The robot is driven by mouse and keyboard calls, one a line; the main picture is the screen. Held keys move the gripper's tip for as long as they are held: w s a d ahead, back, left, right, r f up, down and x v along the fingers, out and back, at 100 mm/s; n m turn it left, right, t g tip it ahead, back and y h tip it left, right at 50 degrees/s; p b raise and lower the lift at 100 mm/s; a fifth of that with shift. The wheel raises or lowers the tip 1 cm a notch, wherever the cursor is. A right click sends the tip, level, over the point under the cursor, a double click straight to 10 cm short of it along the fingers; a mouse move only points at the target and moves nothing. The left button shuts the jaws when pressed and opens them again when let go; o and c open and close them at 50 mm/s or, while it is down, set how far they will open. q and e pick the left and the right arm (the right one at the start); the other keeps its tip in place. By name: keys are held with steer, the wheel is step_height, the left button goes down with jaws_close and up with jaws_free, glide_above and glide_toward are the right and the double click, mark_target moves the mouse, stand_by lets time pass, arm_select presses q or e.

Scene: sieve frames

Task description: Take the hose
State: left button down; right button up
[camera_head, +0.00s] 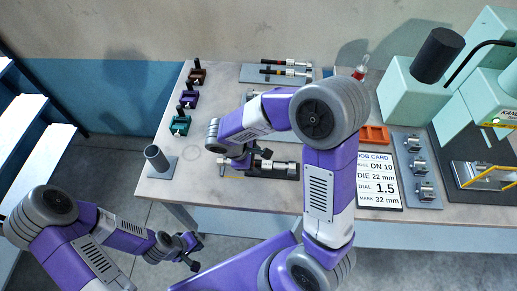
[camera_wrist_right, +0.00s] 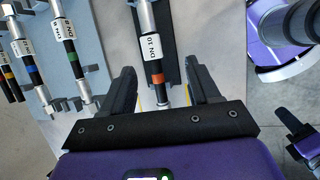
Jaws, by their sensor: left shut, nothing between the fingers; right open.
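The DN 10 hose (camera_wrist_right: 156,60) has a white label, an orange band and silver ends. It lies on a dark holder (camera_wrist_right: 175,18). My right gripper (camera_wrist_right: 163,90) is open, with a finger on each side of the hose's lower end; I cannot tell whether they touch it. In the head view, this gripper (camera_head: 246,160) is over the table beside the hose's silver fitting (camera_head: 284,168), and my forearm hides part of the area. My left gripper (camera_head: 190,251) is shut and empty, low in front of the table; it also shows in the right wrist view (camera_wrist_right: 302,140).
A blue-grey rack (camera_head: 252,74) holds other hoses with yellow, blue and green bands. The job card (camera_head: 379,182), an orange tray (camera_head: 375,135), a die plate (camera_head: 430,194) and green machines (camera_head: 412,98) are to the right.

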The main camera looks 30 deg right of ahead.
mark_target(267, 164)
steer(key=x, duration=0.4)
steer(key=d+x, duration=0.1)
steer(key=x, duration=0.1)
steer(key=shift+w+d+f+b, duration=0.15)
steer(key=shift+w+d+b, duration=0.05)
steer(key=shift+w+b, duration=0.2)
steer(key=shift+s, duration=0.1)
jaws_close()
